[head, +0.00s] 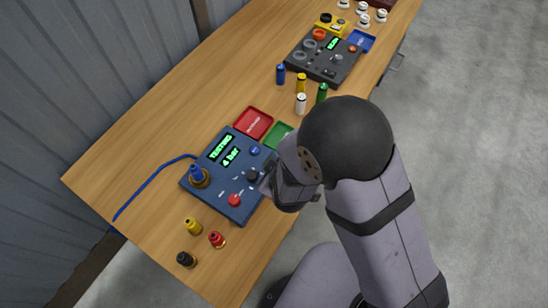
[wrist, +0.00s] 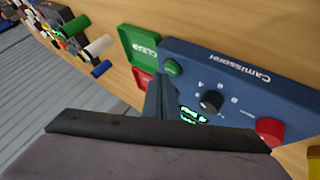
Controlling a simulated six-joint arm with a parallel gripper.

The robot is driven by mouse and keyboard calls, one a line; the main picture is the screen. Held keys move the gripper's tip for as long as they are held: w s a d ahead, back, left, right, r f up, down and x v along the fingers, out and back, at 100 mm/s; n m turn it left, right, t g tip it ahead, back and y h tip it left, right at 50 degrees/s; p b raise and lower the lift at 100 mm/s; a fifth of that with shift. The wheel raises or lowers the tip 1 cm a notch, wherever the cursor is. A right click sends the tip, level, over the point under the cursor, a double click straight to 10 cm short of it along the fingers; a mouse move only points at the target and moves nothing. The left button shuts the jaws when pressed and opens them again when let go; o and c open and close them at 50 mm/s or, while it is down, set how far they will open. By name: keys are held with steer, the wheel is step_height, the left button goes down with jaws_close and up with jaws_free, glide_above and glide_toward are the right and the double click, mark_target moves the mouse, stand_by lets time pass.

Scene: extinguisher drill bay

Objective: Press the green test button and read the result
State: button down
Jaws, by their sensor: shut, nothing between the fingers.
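A blue test box (head: 213,190) lies on the wooden bench. Its lit green display (head: 225,148) seems to read "TESTING" and "4 bar". The green button (wrist: 172,67) shows in the wrist view at the box's corner beside the green tray (wrist: 139,48); in the head view my gripper hides that corner. My gripper (head: 268,184) is shut and empty, low over the box's right edge. In the wrist view its dark tip (wrist: 158,82) appears just below the green button; I cannot tell whether it touches. The box also carries a black dial (wrist: 211,101) and a red knob (head: 234,199).
A red tray (head: 253,123) adjoins the box. Yellow (head: 193,226), red (head: 216,239) and black (head: 186,259) fittings stand in front. Several small cylinders (head: 301,103) and a grey panel (head: 322,58) are farther back. The bench's left part is clear.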

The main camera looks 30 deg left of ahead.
steer(key=shift+r, duration=0.25)
step_height(320, 180, up, 5)
steer(key=p, duration=0.4)
steer(key=shift+p, duration=0.35)
steer(key=shift+w, duration=0.1)
stand_by(0.6)
